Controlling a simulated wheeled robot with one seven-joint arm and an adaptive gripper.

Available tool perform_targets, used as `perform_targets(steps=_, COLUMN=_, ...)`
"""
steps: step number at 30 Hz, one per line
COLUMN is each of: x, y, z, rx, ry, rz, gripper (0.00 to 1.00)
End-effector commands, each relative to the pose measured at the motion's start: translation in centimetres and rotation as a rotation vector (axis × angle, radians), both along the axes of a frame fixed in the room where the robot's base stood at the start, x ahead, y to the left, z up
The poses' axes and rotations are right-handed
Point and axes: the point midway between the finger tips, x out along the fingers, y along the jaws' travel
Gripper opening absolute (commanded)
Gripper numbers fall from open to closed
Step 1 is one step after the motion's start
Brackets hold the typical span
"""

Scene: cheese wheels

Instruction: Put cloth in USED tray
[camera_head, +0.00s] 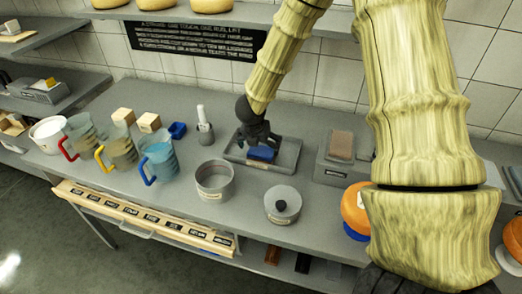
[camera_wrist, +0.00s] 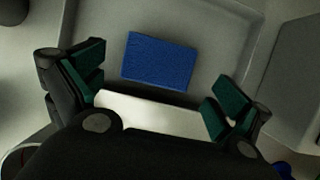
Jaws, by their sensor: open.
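A blue folded cloth (camera_head: 262,153) lies in a shallow grey tray (camera_head: 287,163) on the counter. A small pale label shows on the tray's front, too small to read. My gripper (camera_head: 258,143) is over the tray, just behind and above the cloth. In the wrist view the cloth (camera_wrist: 158,61) lies flat on the tray floor (camera_wrist: 213,45), beyond the fingertips. The fingers of my gripper (camera_wrist: 160,92) are spread wide with nothing between them but a pale strip below.
A grey box with a brown cloth-like block (camera_head: 341,145) stands right of the tray. A grey pot (camera_head: 214,180) and a lidded pot (camera_head: 283,204) stand in front. Several jugs (camera_head: 159,162) stand at left. A shelf with cheese wheels (camera_head: 200,12) hangs above.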

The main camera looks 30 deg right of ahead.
Motion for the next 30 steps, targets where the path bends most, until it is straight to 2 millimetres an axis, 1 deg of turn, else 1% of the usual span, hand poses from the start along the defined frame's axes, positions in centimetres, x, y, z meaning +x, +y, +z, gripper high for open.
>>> perform_targets(steps=9, x=-0.9, y=1.1, z=3.7, rx=0.000, ry=-0.003, rz=-0.001, gripper=1.00)
perform_targets(steps=15, x=-1.4, y=1.7, z=5.5, rx=0.000, ry=-0.002, rz=-0.001, gripper=1.00)
perform_targets(steps=21, x=-1.7, y=1.9, z=6.4, rx=-0.001, ry=-0.001, rz=-0.001, gripper=1.00)
perform_targets(steps=30, x=-1.7, y=1.9, z=6.5, rx=-0.001, ry=0.001, rz=0.000, gripper=1.00)
